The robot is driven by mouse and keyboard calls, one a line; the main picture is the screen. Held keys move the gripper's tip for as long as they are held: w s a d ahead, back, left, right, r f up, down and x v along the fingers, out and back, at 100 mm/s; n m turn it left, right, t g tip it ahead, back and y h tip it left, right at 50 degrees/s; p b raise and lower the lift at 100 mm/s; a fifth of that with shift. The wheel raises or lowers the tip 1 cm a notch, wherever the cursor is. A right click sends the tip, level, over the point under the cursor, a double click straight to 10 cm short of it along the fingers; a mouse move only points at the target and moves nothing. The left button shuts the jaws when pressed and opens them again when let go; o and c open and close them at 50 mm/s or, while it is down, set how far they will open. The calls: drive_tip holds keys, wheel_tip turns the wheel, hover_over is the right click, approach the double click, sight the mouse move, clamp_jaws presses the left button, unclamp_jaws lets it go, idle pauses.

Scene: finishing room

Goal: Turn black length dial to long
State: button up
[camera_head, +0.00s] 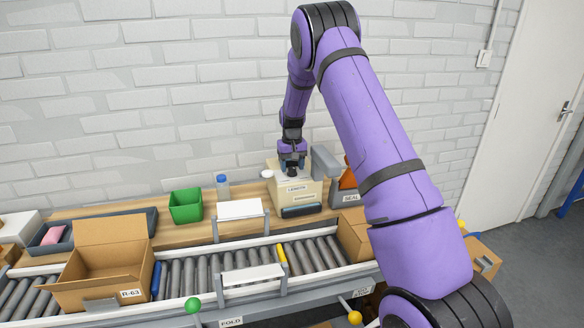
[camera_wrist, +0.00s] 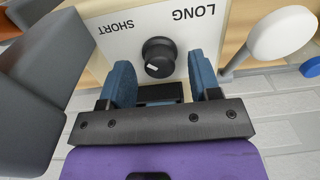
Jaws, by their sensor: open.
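The black length dial (camera_wrist: 159,57) is a round knob on a pale panel (camera_wrist: 135,30) lettered SHORT and LONG in the wrist view. A small white mark shows on the knob's lower-left side in that view. In the head view the dial (camera_head: 291,171) sits on top of the cream LENGTH machine (camera_head: 299,193). My gripper (camera_wrist: 160,64) is open, its two blue fingers on either side of the dial with visible gaps. In the head view my gripper (camera_head: 292,161) is directly above the dial. Whether the fingertips reach down around the knob is unclear.
A grey block (camera_head: 325,163) rises beside the machine. A white round-topped item (camera_head: 267,174) stands at its left; it shows in the wrist view (camera_wrist: 284,34). A green bin (camera_head: 186,206) and a blue-capped bottle (camera_head: 222,187) are farther left. A roller conveyor (camera_head: 205,273) runs in front.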

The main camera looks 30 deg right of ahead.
drive_tip(key=shift+f, duration=0.3)
drive_tip(key=c, duration=0.9)
